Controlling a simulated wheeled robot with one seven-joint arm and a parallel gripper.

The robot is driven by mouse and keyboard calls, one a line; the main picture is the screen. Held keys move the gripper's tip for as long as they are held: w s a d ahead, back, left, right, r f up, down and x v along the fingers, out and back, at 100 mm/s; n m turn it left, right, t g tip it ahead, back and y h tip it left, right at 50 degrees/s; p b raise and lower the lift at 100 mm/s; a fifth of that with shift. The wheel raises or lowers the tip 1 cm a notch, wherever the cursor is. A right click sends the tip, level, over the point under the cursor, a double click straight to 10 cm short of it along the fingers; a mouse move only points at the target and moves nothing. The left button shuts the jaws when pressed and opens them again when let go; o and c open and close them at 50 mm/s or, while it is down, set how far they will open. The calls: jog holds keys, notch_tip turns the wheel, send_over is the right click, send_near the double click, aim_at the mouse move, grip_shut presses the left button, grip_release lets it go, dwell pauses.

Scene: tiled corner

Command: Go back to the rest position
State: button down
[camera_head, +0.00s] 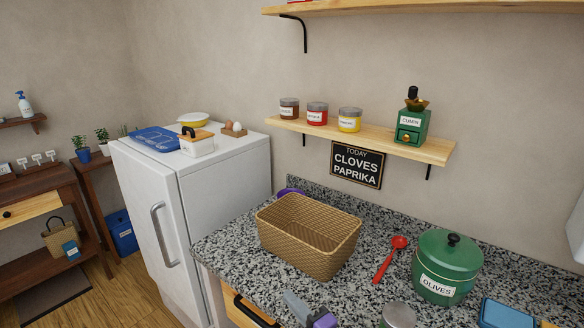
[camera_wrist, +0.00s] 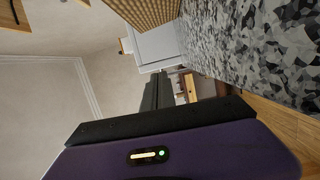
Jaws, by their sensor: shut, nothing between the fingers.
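My gripper (camera_wrist: 163,88) shows in the wrist view as a purple body with dark fingers. The fingers are together, with nothing between them. In the head view, part of my gripper (camera_head: 296,306) shows at the bottom edge, in front of the speckled countertop (camera_head: 225,245). The wicker basket (camera_head: 308,234) stands empty on the counter beyond it. The rest of my arm is out of the head view.
A red spoon (camera_head: 390,260), a green olives pot (camera_head: 446,265), a metal lid (camera_head: 398,315) and a blue item (camera_head: 507,314) are on the counter's right. A shelf (camera_head: 435,148) holds jars and a grinder above. The white fridge (camera_head: 148,205) stands left; floor (camera_head: 130,300) is clear.

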jog(key=s+d+r+m+t+h, duration=0.1)
jog(key=s+d+r+m+t, duration=0.35)
jog(key=r+m, duration=0.25)
jog(key=s+d+m+g+h, duration=0.1)
jog(key=s+d+m+h, duration=0.2)
jog(key=s, duration=1.1)
jog(key=s+d+f+m+g+h+b, duration=0.1)
jog(key=s+d+m, duration=0.6)
jog(key=s, duration=0.8)
jog(key=s+d+f+m+g+h+b, duration=0.1)
jog(key=s+d+m+h, duration=0.4)
jog(key=s, duration=1)
jog(key=m+g, duration=0.1)
jog(key=m, duration=0.1)
jog(key=shift+d+f+m+h, duration=0.25)
jog(key=shift+m+h, duration=0.05)
jog(key=shift+m, duration=0.1)
jog(key=shift+g, duration=0.25)
